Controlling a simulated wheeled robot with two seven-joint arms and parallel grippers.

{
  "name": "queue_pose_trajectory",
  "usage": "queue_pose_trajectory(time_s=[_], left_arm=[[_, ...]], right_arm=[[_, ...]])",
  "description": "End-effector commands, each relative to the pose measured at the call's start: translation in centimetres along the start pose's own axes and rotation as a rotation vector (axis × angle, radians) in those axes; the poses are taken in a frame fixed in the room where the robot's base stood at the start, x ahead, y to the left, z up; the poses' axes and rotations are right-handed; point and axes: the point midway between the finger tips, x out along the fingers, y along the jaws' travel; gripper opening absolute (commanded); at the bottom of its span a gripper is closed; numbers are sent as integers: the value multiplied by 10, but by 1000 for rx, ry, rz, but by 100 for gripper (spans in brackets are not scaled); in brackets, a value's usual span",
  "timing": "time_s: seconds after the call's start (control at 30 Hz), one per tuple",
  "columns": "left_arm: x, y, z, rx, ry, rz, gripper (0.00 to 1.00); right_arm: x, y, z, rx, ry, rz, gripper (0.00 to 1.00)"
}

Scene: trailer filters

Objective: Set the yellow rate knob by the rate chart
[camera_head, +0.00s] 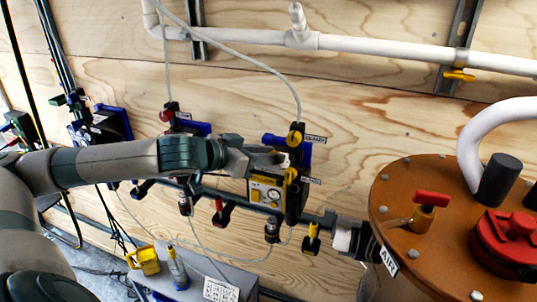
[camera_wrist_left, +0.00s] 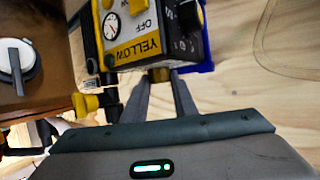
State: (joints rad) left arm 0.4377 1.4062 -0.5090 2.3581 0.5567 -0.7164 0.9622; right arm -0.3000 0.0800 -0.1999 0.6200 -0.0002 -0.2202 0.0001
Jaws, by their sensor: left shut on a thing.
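My left gripper (camera_head: 278,158) reaches in from the left to the top of the box. In the left wrist view its fingers (camera_wrist_left: 163,84) are shut on a small brass-coloured knob (camera_wrist_left: 159,75) at the box's edge, mostly hidden between them. A white printed card (camera_head: 220,290), possibly the rate chart, is too small to read. My right gripper is out of view.
An orange tank (camera_head: 405,205) with a red-handled valve (camera_head: 431,198) stands at the right. Blue and black valve fittings (camera_head: 297,150) are close beside the gripper. A grey box (camera_head: 205,268) stands below, with a yellow object (camera_head: 147,262) near it. A thin hose loops overhead.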

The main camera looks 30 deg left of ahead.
Motion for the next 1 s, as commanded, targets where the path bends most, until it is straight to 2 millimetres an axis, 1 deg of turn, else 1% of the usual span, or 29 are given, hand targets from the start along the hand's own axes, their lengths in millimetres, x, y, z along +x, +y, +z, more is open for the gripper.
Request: queue_pose_trajectory(time_s=[0.4,0.77,0.8,0.87,1.0], left_arm=[[-1,-2,-1,44,-6,107,3],[0,-2,1,50,-2,122,3],[0,-2,1,50,-2,122,30],[0,-2,1,50,-2,122,44],[0,-2,1,50,-1,122,44]], right_arm=[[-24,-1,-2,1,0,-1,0],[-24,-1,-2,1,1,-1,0],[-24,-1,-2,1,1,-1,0],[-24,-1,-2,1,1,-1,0],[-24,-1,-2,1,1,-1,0]])
